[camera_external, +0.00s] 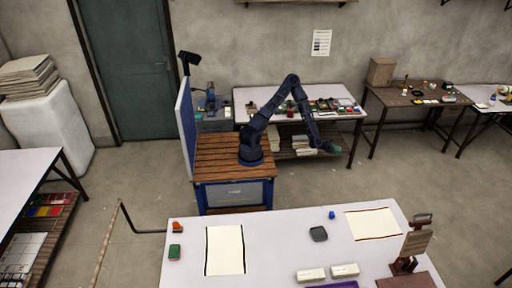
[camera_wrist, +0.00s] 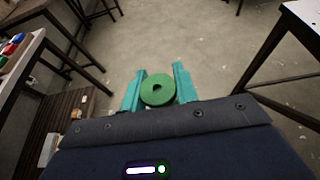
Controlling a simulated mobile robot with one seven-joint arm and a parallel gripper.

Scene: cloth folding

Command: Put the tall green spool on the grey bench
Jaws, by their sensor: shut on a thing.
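The green spool (camera_wrist: 158,99) is between the teal fingers of my gripper (camera_wrist: 160,75) in the wrist view. I see its round end with a dark centre hole, so its height is hard to judge. My gripper is shut on it, above the floor. In the external view my gripper (camera_external: 328,147) hangs low at the front right of the back table (camera_external: 345,91), and the spool is too small to make out. A pale grey-topped bench (camera_external: 284,226) fills the foreground; I cannot tell for certain which table is the grey bench.
The back table has many small items. A brown table (camera_external: 385,97) stands to its right. Open floor lies between.

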